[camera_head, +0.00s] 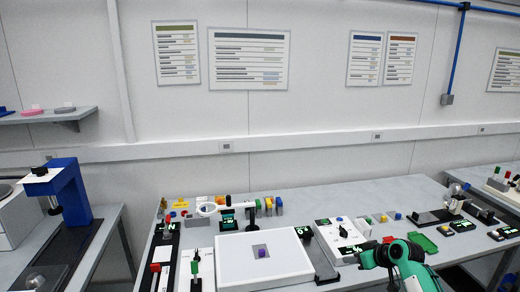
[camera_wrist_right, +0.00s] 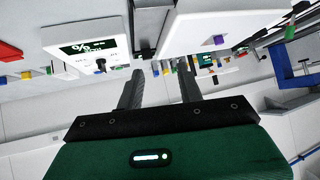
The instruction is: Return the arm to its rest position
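My right arm, green and black, comes in at the bottom right of the head view, in front of the table's near edge. In the right wrist view my right gripper (camera_wrist_right: 160,88) has its two dark fingers apart, with nothing between them. The fingers point toward the table, which appears upside down in that view. My left gripper is not in view. A purple cube (camera_head: 262,253) sits on the white light panel (camera_head: 235,273); the cube also shows in the right wrist view (camera_wrist_right: 219,40), apart from the gripper.
A blue-armed device (camera_head: 70,190) stands on the left bench. Bare tabletop shows between the instruments and near the front edge.

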